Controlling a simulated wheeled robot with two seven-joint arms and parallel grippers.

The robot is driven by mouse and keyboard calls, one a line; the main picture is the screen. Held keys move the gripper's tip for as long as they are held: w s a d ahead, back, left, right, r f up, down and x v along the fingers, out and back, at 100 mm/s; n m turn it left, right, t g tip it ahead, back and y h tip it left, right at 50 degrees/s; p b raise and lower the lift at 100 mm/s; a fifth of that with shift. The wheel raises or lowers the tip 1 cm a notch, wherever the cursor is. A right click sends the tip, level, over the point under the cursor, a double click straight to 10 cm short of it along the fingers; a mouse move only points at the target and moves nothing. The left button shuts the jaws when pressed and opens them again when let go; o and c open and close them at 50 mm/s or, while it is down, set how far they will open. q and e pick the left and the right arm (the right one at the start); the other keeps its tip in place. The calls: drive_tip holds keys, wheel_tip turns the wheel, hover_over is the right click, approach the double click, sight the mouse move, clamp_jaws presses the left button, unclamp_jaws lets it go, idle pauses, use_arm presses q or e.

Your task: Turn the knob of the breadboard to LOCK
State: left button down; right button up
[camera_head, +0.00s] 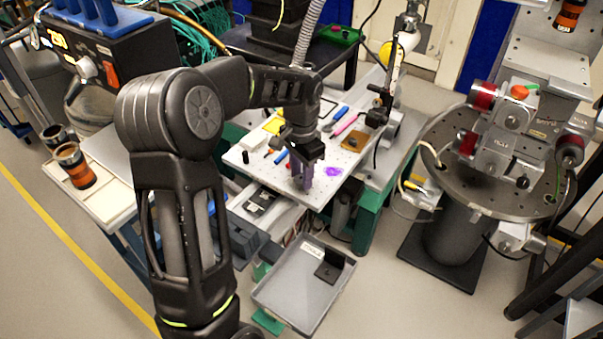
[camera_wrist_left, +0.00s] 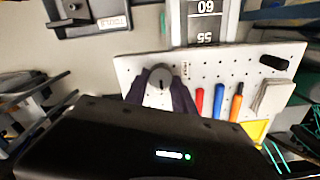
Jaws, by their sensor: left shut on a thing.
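The white perforated breadboard (camera_head: 238,158) lies on the bench in the middle of the head view; it also shows in the left wrist view (camera_wrist_left: 225,66). Its round grey knob (camera_wrist_left: 160,77) sits near the board's edge in the wrist view, with a dark pointer line and tiny lettering beside it that I cannot read. My left gripper (camera_head: 304,180) reaches down over the near part of the board. In the wrist view its dark purple fingers (camera_wrist_left: 161,92) stand on both sides of the knob, shut on it. The gripper hides the knob in the head view. My right gripper is out of sight.
Blue pens, a pink marker (camera_head: 345,124) and a brown block (camera_head: 354,141) lie on the board. A grey tray (camera_head: 280,290) with a black part sits below in front. A round stage table (camera_head: 440,180) stands at right. A cup (camera_head: 74,166) stands at left.

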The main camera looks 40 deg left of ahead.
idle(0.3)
use_arm(q)
drive_tip(key=c, duration=1)
unclamp_jaws()
drive_tip(key=shift+c, duration=0.2)
drive_tip(key=shift+r, duration=0.1)
wheel_tip(320, 180, up, 8)
drive_tip(key=shift+f, duration=0.15)
